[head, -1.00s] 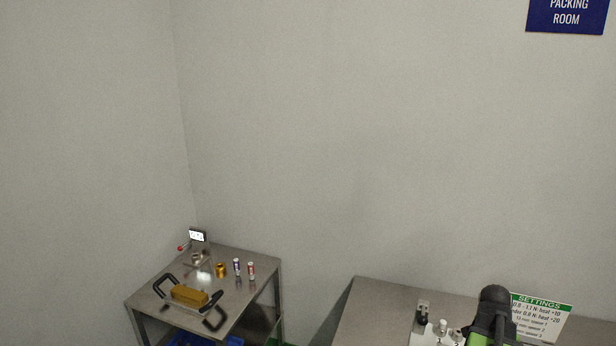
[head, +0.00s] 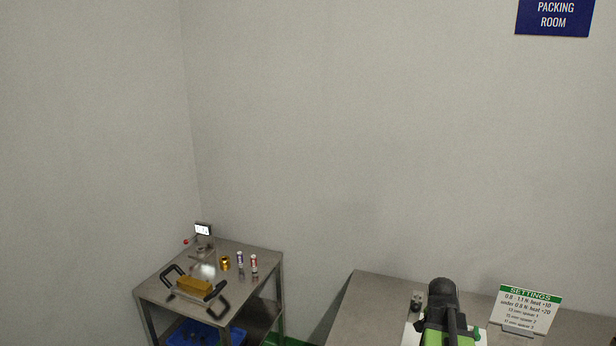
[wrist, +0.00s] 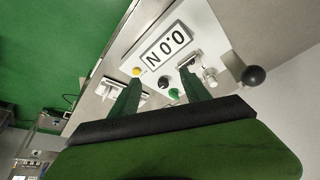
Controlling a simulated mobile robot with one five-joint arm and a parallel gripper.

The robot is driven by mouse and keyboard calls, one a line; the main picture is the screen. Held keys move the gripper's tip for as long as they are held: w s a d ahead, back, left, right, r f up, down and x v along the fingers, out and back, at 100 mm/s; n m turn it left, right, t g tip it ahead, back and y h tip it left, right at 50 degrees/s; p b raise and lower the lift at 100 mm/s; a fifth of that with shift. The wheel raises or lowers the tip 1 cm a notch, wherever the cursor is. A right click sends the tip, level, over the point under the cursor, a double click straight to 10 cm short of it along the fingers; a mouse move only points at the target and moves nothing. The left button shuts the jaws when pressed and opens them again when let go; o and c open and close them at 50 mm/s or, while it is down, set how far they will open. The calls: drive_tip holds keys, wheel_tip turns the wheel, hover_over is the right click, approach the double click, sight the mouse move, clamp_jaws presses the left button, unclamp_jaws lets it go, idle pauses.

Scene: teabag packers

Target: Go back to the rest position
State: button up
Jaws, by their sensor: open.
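My gripper (wrist: 160,92) shows in the wrist view as two dark green fingers set apart, open with nothing between them. Past the fingertips is a white device with a display (wrist: 166,47) reading 0.0 N, a yellow button (wrist: 136,72), a green button (wrist: 174,94) and a black ball knob (wrist: 253,75). I cannot tell whether the fingers touch the device. In the head view my green and black arm (head: 445,312) is at the bottom right, in front of the white device; the fingertips are hidden there.
A settings sign (head: 527,308) stands on the right-hand steel bench (head: 365,310). A blue bin (head: 185,332) is below. A gap separates the tables.

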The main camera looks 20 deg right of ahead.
drive_tip(key=w+a+f+n+y+b, duration=0.1)
drive_tip(key=w+a+f+n, duration=0.3)
drive_tip(key=a, duration=1)
drive_tip(key=w+a+r+n+y+b, duration=0.1)
drive_tip(key=w+a+n, duration=0.35)
drive_tip(key=a, duration=0.95)
drive_tip(key=s+a+n+y, duration=0.1)
drive_tip(key=s+a+n, duration=0.1)
drive_tip(key=a, duration=0.4)
drive_tip(key=s+a+f+n+g+y, duration=0.1)
drive_tip(key=s+a+n, duration=0.1)
drive_tip(key=a+n, duration=0.2)
drive_tip(key=a, duration=0.3)
drive_tip(key=shift+a+f, duration=0.15)
drive_tip(key=shift+a, duration=0.05)
drive_tip(key=shift+d, duration=0.1)
